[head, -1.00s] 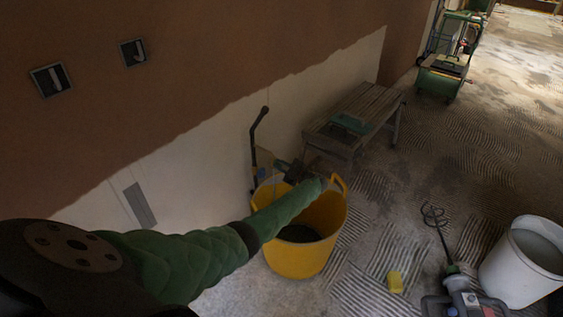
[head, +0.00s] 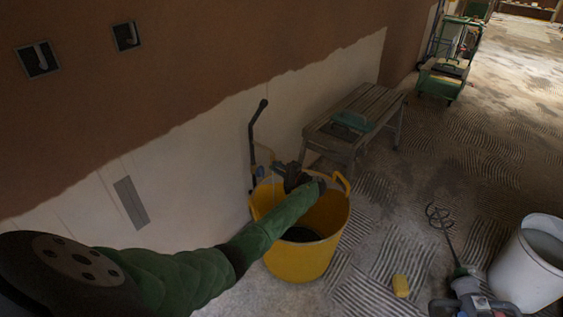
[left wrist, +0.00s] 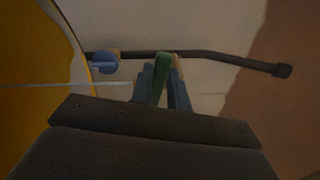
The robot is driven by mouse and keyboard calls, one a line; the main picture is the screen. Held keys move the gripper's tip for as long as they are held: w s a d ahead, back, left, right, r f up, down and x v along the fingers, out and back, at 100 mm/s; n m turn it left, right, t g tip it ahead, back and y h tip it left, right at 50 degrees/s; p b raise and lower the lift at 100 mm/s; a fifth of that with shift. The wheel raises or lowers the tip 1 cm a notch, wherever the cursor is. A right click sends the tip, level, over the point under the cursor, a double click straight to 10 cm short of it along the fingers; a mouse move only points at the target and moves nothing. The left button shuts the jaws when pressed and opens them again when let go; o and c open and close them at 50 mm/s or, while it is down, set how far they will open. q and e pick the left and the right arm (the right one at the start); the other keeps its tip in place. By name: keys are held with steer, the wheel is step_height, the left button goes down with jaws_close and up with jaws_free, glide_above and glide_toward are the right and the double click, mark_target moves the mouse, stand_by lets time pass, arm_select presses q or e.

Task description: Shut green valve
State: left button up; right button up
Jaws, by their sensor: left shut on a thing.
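A dark standpipe (head: 254,128) rises by the wall behind the yellow tub. It also runs across the left wrist view (left wrist: 225,59). A green valve handle (left wrist: 162,68) is between the fingers of my left gripper (left wrist: 163,82), which is shut on it beside the pipe. The handle points roughly across the pipe, and its base is partly hidden by the fingers. A blue valve handle (left wrist: 103,66) sits on the same pipe to the left. In the head view my left gripper (head: 282,172) is above the tub's back rim, and the green handle cannot be made out there.
The yellow tub (head: 300,262) stands under my left forearm. A work bench (head: 360,112) with a green item stands behind it.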

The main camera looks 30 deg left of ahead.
arm_select(q)
steer(key=shift+s+f, duration=0.1)
steer(key=shift+f, duration=0.05)
steer(key=n+b, duration=0.1)
steer(key=b, duration=0.1)
steer(key=f+n+b, duration=0.1)
steer(key=n+b, duration=0.1)
steer(key=shift+s, duration=0.1)
stand_by(0.4)
steer(key=o, duration=0.8)
steer(key=shift+f, duration=0.1)
